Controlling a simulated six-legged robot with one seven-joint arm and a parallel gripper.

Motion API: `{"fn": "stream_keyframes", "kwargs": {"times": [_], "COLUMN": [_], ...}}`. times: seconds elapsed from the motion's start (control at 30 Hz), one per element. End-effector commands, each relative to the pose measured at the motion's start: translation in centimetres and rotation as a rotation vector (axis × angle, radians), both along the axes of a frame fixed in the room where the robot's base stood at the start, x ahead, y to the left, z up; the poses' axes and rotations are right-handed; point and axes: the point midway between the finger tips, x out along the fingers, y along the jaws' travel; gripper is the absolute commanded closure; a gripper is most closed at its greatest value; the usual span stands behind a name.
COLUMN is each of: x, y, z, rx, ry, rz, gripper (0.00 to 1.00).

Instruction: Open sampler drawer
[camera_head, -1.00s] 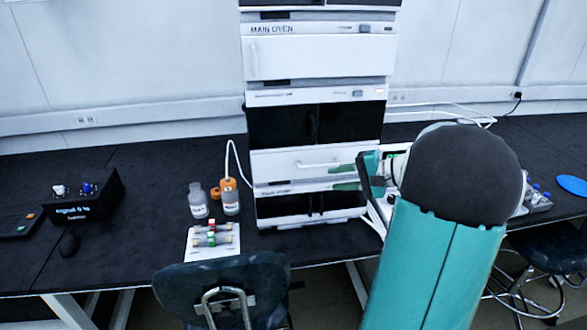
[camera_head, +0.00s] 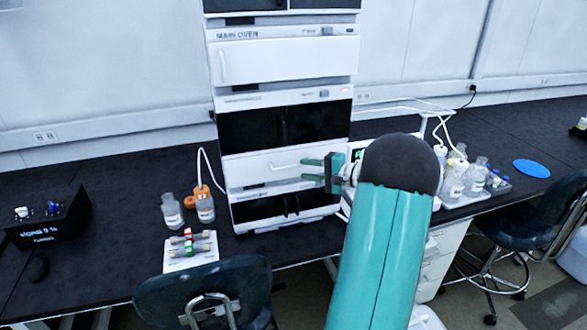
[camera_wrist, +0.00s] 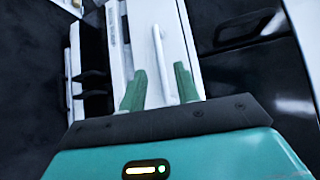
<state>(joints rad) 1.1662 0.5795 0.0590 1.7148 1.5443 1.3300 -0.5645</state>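The white drawer front (camera_head: 245,170) with a bar handle (camera_head: 284,166) sits low in the instrument stack, below a black-windowed module. I take it as the sampler drawer; its label is not readable. In the wrist view the drawer front (camera_wrist: 146,40) and its long white handle (camera_wrist: 161,58) lie ahead of my gripper. My gripper (camera_head: 305,170) is open, at the handle's right part. In the wrist view its green fingers (camera_wrist: 158,78) appear one on each side of the handle. I cannot tell whether they touch it. The drawer looks shut.
The main oven (camera_head: 285,60) is higher in the stack. Below the drawer is a black-fronted module (camera_head: 265,209). Bottles (camera_head: 172,211) and a vial sheet (camera_head: 190,262) stand left of the stack. More bottles (camera_head: 455,180) stand right. A chair (camera_head: 205,290) is at the front.

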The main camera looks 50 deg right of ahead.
Motion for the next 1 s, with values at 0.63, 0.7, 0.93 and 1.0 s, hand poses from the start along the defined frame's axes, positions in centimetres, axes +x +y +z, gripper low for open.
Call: {"fn": "stream_keyframes", "kwargs": {"times": [0.63,0.7,0.93,1.0], "x": [4.9,4.8,4.8,4.8], "y": [1.8,1.8,1.8,1.8], "z": [-0.7,-0.7,-0.7,-0.7], "rx": [-0.001,-0.001,-0.001,-0.001], "ry": [0.0,0.0,0.0,0.0], "rz": [0.002,0.003,0.003,0.003], "gripper": [0.68,0.82,1.0,1.0]}}
